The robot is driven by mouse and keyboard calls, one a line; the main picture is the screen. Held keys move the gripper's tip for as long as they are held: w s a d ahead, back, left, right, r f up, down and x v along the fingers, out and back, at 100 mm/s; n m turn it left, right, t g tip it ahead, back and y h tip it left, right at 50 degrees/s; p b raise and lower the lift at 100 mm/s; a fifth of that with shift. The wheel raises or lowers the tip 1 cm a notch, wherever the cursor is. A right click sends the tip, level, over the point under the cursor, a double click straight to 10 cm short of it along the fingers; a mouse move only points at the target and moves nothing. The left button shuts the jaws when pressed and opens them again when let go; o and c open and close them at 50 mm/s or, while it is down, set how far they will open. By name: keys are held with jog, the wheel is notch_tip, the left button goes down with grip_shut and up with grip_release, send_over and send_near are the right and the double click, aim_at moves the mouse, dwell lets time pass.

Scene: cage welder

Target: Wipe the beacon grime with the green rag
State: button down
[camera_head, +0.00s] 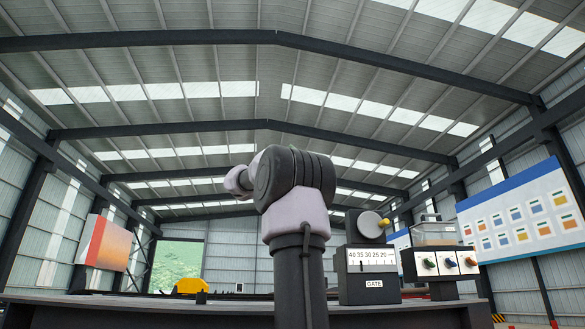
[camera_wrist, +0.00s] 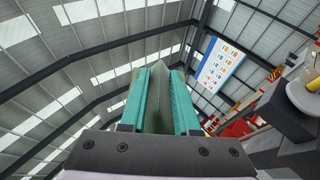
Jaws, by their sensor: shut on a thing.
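In the wrist view my gripper (camera_wrist: 163,74) has teal fingers and is shut on the green rag (camera_wrist: 160,98), a thin dull-green sheet between them. The fingers point up toward the roof, and nothing touches the rag's far end. In the head view my arm stands in the middle and hides the gripper and rag. A clear, brownish-tinted housing (camera_head: 434,233) sits on a control box right of my arm; it may be the beacon, but I cannot tell for sure. No grime can be made out clearly.
A dark bench (camera_head: 130,308) spans the front. A gauge box marked GATE (camera_head: 373,265) with a yellow knob stands just right of my arm, beside the control box (camera_head: 442,263) with its knobs. A wall board (camera_head: 520,215) hangs at right.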

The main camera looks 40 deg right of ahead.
jog(key=shift+w+d, duration=0.55)
jog(key=shift+w, duration=0.25)
jog(key=shift+w+d, duration=0.5)
jog(key=shift+w, duration=0.35)
jog(key=shift+w+d, duration=0.55)
jog(key=shift+w, duration=0.25)
jog(key=shift+w+d, duration=0.55)
jog(key=shift+w, duration=0.35)
jog(key=shift+s+d, duration=0.1)
jog(key=s+d, duration=0.3)
jog(key=d, duration=0.3)
jog(key=shift+s, duration=0.35)
jog(key=w+a, duration=0.4)
jog(key=a, duration=0.2)
jog(key=shift+a, duration=0.15)
